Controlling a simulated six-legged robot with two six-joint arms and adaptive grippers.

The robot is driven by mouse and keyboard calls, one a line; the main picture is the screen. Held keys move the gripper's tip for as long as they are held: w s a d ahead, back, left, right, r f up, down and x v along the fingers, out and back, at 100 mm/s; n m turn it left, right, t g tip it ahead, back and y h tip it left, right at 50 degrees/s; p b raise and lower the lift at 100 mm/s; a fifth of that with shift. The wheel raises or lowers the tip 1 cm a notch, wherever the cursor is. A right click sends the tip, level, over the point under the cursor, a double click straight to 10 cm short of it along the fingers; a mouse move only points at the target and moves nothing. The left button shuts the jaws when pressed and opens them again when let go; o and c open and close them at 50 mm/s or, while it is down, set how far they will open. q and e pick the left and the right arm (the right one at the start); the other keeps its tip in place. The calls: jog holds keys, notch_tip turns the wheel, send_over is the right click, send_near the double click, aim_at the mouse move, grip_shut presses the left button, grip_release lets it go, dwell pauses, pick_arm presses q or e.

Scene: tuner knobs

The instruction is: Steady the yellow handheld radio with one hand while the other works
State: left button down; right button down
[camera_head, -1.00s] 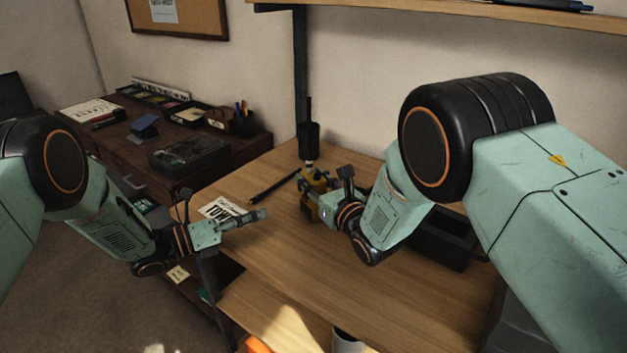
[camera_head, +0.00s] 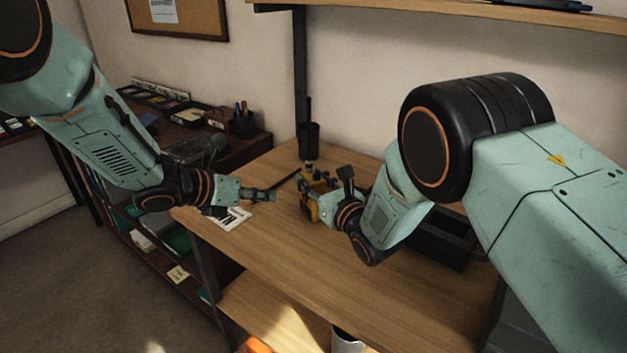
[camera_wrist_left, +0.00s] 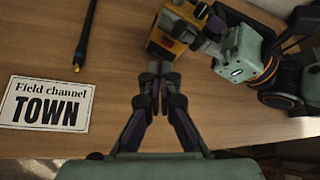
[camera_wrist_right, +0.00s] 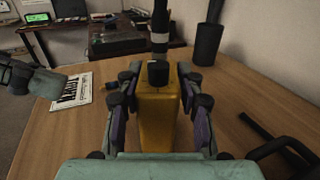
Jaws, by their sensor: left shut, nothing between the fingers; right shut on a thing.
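The yellow handheld radio (camera_head: 308,212) stands on the wooden desk. In the right wrist view the radio (camera_wrist_right: 158,118) is upright between my right fingers, with a black knob (camera_wrist_right: 158,73) and a dark antenna (camera_wrist_right: 160,25) on top. My right gripper (camera_head: 322,192) is shut on the radio's body. My left gripper (camera_head: 272,194) is shut and empty, left of the radio and apart from it. In the left wrist view its closed fingertips (camera_wrist_left: 158,68) point toward the radio (camera_wrist_left: 172,32), just short of it. The radio's far side is hidden.
A card reading "Field channel TOWN" (camera_wrist_left: 46,103) lies on the desk below my left gripper. A dark pen-like stick (camera_wrist_left: 86,35) lies near it. A black cup (camera_head: 309,140) stands at the back. A black tray (camera_head: 440,240) is at the right. The desk's front is clear.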

pick_arm(q)
jog(key=a+f+y, duration=0.1)
jog(key=f, duration=0.1)
jog(key=s+a+f+y, duration=0.1)
jog(key=a+f, duration=0.1)
jog(key=shift+s+a+f+n+g+y, duration=0.1)
jog(key=shift+s+f+n+g+y, duration=0.05)
jog(key=shift+n+g+y, duration=0.2)
send_near(304, 205)
jog(key=shift+w+d+f, duration=0.2)
jog(key=shift+w+f, duration=0.15)
jog(key=shift+f, duration=0.25)
jog(key=shift+w+d+f, duration=0.2)
jog(key=shift+w+f, duration=0.1)
jog(key=shift+f, duration=0.25)
jog(key=shift+w+d+f, duration=0.2)
jog(key=shift+w+f, duration=0.15)
jog(key=shift+f, duration=0.25)
jog(key=shift+w+d, duration=0.1)
jog(key=shift+w+d, duration=0.15)
jog(key=shift+d, duration=0.15)
jog(key=shift+w+d, duration=0.2)
jog(key=shift+d, duration=0.15)
dwell(0.6)
jog(key=shift+s+a, duration=0.4)
jog(key=shift+a, duration=0.35)
